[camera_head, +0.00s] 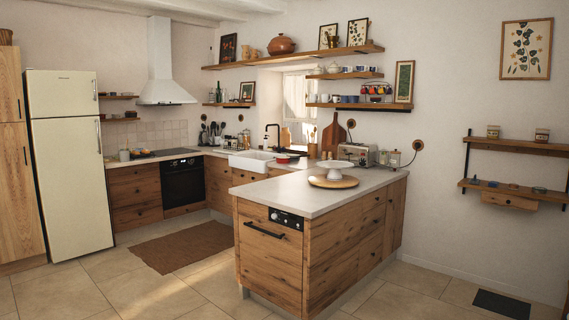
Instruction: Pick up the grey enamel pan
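I cannot make out a grey enamel pan for certain in the head view. A dark, low piece of cookware (140,154) sits by the hob on the far left counter, too small to identify. A reddish, shallow dish (281,160) lies on the counter at the right of the white sink. Several small, low items, one of them greyish (539,190), lie on the lower wall shelf (520,195) at the right, also too small to name. Neither of my grippers is in view.
A fridge (68,165) stands left. Tiled floor (420,292) is open in front of the right shelves; a dark mat (502,303) lies there.

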